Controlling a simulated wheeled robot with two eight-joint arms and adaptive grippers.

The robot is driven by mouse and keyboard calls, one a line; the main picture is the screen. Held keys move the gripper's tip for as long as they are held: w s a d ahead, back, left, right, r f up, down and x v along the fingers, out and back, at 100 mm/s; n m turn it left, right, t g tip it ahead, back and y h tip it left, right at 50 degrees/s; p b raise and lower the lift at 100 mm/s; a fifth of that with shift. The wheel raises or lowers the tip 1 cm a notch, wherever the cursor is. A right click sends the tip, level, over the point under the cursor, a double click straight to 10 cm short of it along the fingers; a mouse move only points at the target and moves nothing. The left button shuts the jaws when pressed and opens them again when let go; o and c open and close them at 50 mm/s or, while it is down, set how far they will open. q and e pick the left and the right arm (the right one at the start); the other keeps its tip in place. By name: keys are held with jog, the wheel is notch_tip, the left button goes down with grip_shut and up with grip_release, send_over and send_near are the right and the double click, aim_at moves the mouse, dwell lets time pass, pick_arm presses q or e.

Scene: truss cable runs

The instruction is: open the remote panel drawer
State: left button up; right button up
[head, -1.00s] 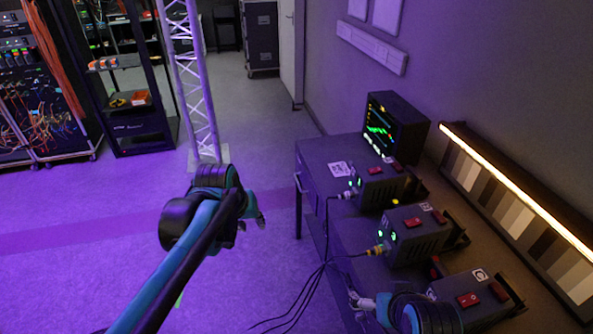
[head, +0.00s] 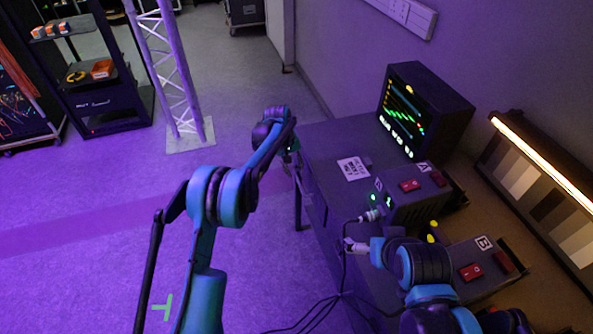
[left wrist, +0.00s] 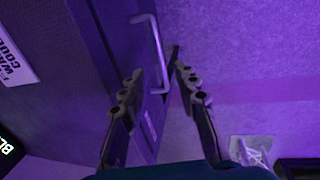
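The desk (head: 335,150) has a dark front on its left side in the head view. A pale metal bar handle (left wrist: 153,50) stands out from that front in the left wrist view; I take it as the drawer's handle. My left gripper (head: 291,150) is beside the desk's far left edge. In the left wrist view its two fingers (left wrist: 160,84) are apart, one on each side of the handle's lower part in the picture; contact cannot be told. The drawer looks shut. My right gripper (head: 358,246) is beside a cable plug near the box marked A; its fingers are unclear.
Dark boxes with red switches, marked A (head: 412,203) and B (head: 462,262), stand on the desk with cables hanging off its front. A monitor (head: 425,110) stands behind. A truss tower (head: 175,75) rises from the floor at the left. The floor left of the desk is open.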

aim_at(299, 183)
pick_arm(q)
jog(key=f+b, duration=0.1)
jog(key=f, duration=0.1)
jog(key=d+f+b, duration=0.1)
jog(key=f, duration=0.2)
jog(key=w+f+b, duration=0.1)
jog(key=f, duration=0.2)
jog(key=shift+d, duration=0.3)
jog(key=shift+s, duration=0.1)
grip_shut()
